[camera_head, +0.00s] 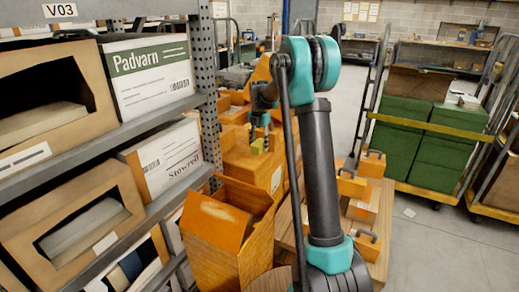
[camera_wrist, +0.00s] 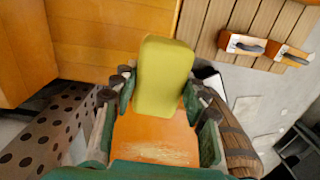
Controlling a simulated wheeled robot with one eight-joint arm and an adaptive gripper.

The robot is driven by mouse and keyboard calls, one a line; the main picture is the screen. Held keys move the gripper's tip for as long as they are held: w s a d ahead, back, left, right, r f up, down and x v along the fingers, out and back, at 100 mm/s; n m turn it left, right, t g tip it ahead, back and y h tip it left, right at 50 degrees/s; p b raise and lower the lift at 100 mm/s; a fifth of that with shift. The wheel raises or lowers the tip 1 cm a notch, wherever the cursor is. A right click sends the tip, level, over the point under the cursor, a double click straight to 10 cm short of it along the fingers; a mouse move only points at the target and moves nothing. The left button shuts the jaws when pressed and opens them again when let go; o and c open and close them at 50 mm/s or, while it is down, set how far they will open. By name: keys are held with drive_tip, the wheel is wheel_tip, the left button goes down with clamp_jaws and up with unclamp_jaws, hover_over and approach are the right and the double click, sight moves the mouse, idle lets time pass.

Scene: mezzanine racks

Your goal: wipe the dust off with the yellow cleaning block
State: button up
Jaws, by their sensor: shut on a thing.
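The yellow cleaning block (camera_wrist: 164,75) is held upright between the fingers of my gripper (camera_wrist: 158,92) in the wrist view. An orange box surface (camera_wrist: 150,128) lies below it, with a pale, speckled patch of dust (camera_wrist: 162,152) near the bottom of the view. In the head view my gripper (camera_head: 259,136) is small and far off, over the orange boxes beyond the arm, with a bit of the yellow block (camera_head: 257,146) showing. I cannot tell whether the block touches the surface.
A perforated rack post (camera_wrist: 50,130) stands close at left in the wrist view. In the head view, shelves with cartons (camera_head: 150,75) line the left, and an open orange box (camera_head: 228,225) stands nearby. Green crates on a cart (camera_head: 405,130) stand right; floor shows between.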

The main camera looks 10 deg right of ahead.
drive_tip(key=shift+r, duration=0.2)
drive_tip(key=shift+r, duration=1.4)
drive_tip(key=shift+s, duration=0.1)
